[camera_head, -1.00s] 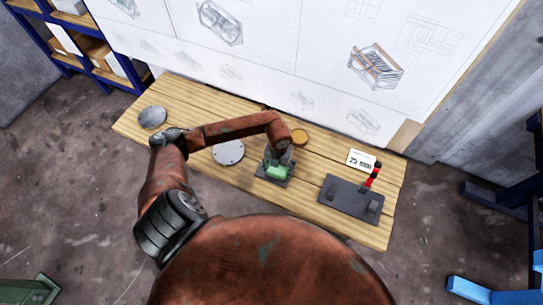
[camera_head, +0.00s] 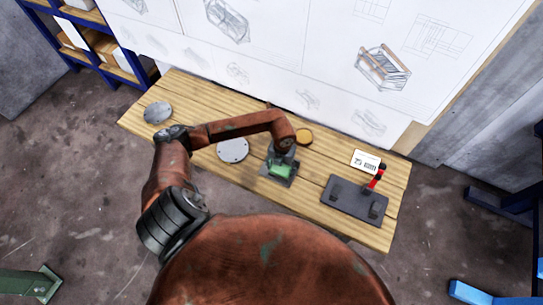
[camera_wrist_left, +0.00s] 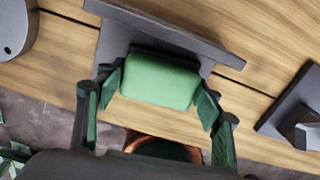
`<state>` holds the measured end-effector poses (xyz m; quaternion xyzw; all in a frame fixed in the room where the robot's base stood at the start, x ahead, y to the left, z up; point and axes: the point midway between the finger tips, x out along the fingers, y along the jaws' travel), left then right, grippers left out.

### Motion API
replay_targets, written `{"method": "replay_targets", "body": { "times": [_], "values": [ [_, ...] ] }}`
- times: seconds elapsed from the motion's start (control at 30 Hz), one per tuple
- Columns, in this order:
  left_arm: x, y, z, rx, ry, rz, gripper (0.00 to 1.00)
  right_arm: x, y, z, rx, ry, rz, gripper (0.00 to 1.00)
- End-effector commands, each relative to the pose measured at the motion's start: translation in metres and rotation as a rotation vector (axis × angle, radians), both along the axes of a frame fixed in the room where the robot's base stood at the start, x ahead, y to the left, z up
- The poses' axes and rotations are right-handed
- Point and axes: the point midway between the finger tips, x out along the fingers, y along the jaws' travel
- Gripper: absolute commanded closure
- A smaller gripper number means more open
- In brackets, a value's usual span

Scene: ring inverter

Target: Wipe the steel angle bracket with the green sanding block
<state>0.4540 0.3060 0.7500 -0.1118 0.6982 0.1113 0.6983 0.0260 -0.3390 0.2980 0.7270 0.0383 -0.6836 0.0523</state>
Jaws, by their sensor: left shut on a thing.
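The green sanding block (camera_head: 279,170) is held in my left gripper (camera_head: 282,158), over the dark grey steel angle bracket (camera_head: 291,180) on the wooden bench. In the left wrist view the block (camera_wrist_left: 160,82) sits between the two fingers of the gripper (camera_wrist_left: 159,92), which are closed on its sides. The bracket (camera_wrist_left: 185,36) shows behind and around the block, with its long raised edge beyond it. The block appears to lie against the bracket, but the contact face is hidden. My right gripper is not in view.
A dark plate with a red-handled clamp (camera_head: 355,199) stands to the right. A drawing board (camera_head: 290,50) rises behind.

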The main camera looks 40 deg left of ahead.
Motion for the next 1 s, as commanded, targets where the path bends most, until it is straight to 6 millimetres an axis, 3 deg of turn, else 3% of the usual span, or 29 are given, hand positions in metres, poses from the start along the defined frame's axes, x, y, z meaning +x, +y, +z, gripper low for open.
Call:
{"method": "replay_targets", "body": {
  "times": [0.33, 0.47, 1.0],
  "values": [
    [0.001, 0.028, -0.001, 0.003, 0.002, -0.010, 0.62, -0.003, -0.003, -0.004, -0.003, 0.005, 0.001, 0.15],
    [0.002, 0.026, 0.025, 0.002, -0.002, -0.011, 0.62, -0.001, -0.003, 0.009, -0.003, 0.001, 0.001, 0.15],
    [0.002, 0.025, 0.072, 0.001, -0.001, -0.011, 0.62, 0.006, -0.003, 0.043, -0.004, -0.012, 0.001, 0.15]
  ]
}}
